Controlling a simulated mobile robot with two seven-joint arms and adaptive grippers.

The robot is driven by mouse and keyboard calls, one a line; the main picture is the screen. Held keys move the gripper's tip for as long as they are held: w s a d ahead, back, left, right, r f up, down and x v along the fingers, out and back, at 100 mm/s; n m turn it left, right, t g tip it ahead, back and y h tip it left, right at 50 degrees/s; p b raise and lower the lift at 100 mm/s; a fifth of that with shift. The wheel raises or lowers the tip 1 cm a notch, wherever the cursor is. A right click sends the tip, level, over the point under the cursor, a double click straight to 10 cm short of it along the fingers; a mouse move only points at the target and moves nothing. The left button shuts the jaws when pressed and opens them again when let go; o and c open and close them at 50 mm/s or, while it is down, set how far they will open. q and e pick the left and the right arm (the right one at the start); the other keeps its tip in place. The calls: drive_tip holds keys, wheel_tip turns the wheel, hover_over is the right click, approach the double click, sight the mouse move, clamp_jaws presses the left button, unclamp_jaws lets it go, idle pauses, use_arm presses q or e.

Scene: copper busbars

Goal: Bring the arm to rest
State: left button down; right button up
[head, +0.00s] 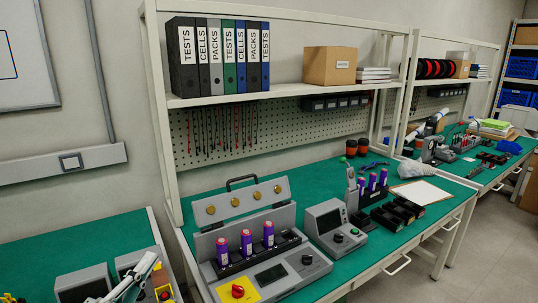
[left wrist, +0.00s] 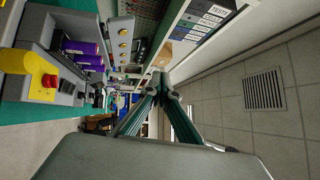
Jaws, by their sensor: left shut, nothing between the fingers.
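My left gripper (left wrist: 161,84) points away from its wrist camera, its greenish-grey fingers together and nothing between them. It hangs in free air, apart from the bench and the shelf. In the head view a white and dark shape at the bottom left looks like part of my left arm, but its fingertips are not clear there. A grey tester (head: 268,272) with several purple cells (head: 246,243), an open lid with gold contacts and a red knob (head: 238,290) stands on the green bench. It also shows at the left of the left wrist view (left wrist: 70,88). My right gripper is not seen.
A shelf (head: 280,98) above the bench holds binders (head: 215,60) and a cardboard box (head: 330,65). A grey meter (head: 335,228), a rack of purple cells (head: 372,190) and black trays (head: 400,212) stand right of the tester. The floor at the right is clear.

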use_arm(q)
drive_tip(key=s+a+f+n+g+y, duration=0.5)
drive_tip(key=s+a+f+n+y, duration=0.1)
drive_tip(key=a+f+n+y, duration=0.55)
drive_tip(key=s+d+f+n+g+h, duration=0.1)
drive_tip(key=s+f+n+g, duration=0.2)
drive_tip(key=s+f+g, duration=0.75)
drive_tip(key=d+f+n+t+h, duration=0.2)
drive_tip(key=d+f+t+h, duration=0.4)
drive_tip(key=d+f, duration=0.8)
drive_tip(key=shift+s+d+f+h, duration=0.25)
drive_tip(key=shift+d+f+h, duration=0.15)
drive_tip(key=shift+d+h, duration=0.6)
drive_tip(key=shift+d+n+t, duration=0.15)
drive_tip(key=shift+n+t, duration=0.1)
